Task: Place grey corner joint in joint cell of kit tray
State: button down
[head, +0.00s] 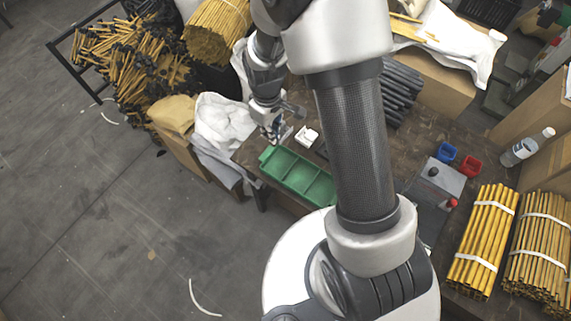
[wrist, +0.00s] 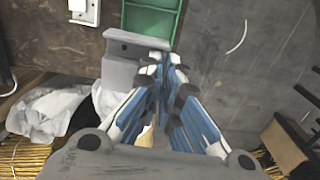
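The grey corner joint (wrist: 122,55) shows in the wrist view as an angled grey bracket at my fingertips, reaching out to their left. My gripper (wrist: 166,66) has its fingers drawn together on the joint's right end; the exact contact is partly hidden by the fingers. In the head view my gripper (head: 275,132) hangs just above and beyond the far left end of the green kit tray (head: 268,157). The tray has several compartments, and my arm covers part of its right end. The tray also shows in the wrist view (wrist: 178,22), beyond the joint.
A white part (head: 306,135) lies on the brown table (head: 418,128) beside the tray. White cloth (head: 222,122) lies at the left table edge. Open floor lies left.

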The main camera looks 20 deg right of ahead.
aim_at(274, 171)
jog(key=shift+n, duration=0.3)
notch_tip(274, 171, down, 21)
jog(key=b, duration=0.6)
jog(key=shift+s+r, duration=0.1)
jog(key=shift+s, duration=0.05)
jog(key=shift+r, duration=0.1)
jog(key=c, duration=2.3)
grip_release()
jog(key=shift+f, duration=0.25)
jog(key=shift+o, duration=1.1)
